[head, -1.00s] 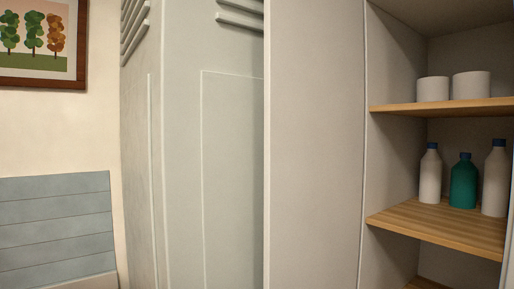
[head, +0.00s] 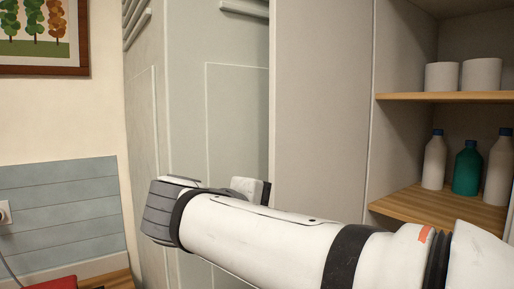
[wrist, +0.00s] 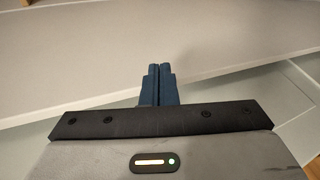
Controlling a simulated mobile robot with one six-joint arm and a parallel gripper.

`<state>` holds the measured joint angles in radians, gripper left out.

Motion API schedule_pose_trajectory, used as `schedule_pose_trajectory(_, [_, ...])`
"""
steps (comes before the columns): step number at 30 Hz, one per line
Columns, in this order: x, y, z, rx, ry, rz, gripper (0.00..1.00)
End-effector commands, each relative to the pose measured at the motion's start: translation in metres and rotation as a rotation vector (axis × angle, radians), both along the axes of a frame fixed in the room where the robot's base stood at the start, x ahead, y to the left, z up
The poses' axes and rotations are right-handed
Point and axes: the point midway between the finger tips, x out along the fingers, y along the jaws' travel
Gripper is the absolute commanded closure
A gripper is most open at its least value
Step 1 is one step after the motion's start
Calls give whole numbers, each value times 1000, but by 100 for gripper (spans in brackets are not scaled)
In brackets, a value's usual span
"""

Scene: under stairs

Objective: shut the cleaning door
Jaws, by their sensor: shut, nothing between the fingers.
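The cleaning door is most likely the tall off-white panel (head: 320,110) in the head view, standing open at the left side of the cleaning cupboard. My arm crosses in front of its lower part. In the wrist view a pale panel (wrist: 70,65), probably this door, runs across the picture with a slanting edge. My gripper (wrist: 158,68) has its dark blue fingers together and empty, overlapping that panel in the picture. I cannot tell whether they touch it. The fingers are not clearly visible in the head view.
Cupboard shelves (head: 440,203) hold bottles, including a teal bottle (head: 467,168), and white rolls (head: 481,75). A grey-green vented locker (head: 190,110) stands left of the panel. A blue-grey wall board (head: 70,205), a socket (head: 4,212) and a red object (head: 48,284) are at the left.

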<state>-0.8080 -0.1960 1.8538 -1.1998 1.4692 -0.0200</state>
Motion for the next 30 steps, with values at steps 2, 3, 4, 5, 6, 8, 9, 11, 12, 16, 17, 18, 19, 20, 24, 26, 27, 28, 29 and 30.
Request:
schedule_pose_trajectory(2, [-3,33,47,-68,-109,47,100])
schedule_pose_trajectory(3, [-6,46,66,-96,-160,59,100])
schedule_pose_trajectory(4, [-9,53,79,-112,-194,67,100])
schedule_pose_trajectory(5, [-13,60,90,-124,-225,71,100])
schedule_pose_trajectory(6, [-16,68,102,-138,-262,78,100])
schedule_pose_trajectory(8, [-21,77,116,-152,-302,82,100])
schedule_pose_trajectory(9, [-24,80,123,-158,-323,84,100])
schedule_pose_trajectory(11, [-25,82,129,-163,-341,83,100])
schedule_pose_trajectory(12, [-24,82,131,-166,-347,83,100])
schedule_pose_trajectory(16, [-12,73,132,-169,-348,79,100])
schedule_pose_trajectory(17, [-8,70,132,-169,-348,78,100])
schedule_pose_trajectory(18, [-2,65,133,-169,-347,78,100])
schedule_pose_trajectory(19, [3,62,133,-169,-347,77,100])
schedule_pose_trajectory(20, [7,59,133,-169,-347,77,100])
schedule_pose_trajectory(24, [28,45,132,-169,-346,79,100])
schedule_pose_trajectory(26, [36,40,132,-169,-346,79,100])
schedule_pose_trajectory(27, [40,37,132,-169,-346,79,100])
schedule_pose_trajectory(28, [44,35,132,-169,-346,79,100])
schedule_pose_trajectory(29, [46,34,131,-168,-346,80,100])
schedule_pose_trajectory(30, [50,32,131,-168,-345,79,100])
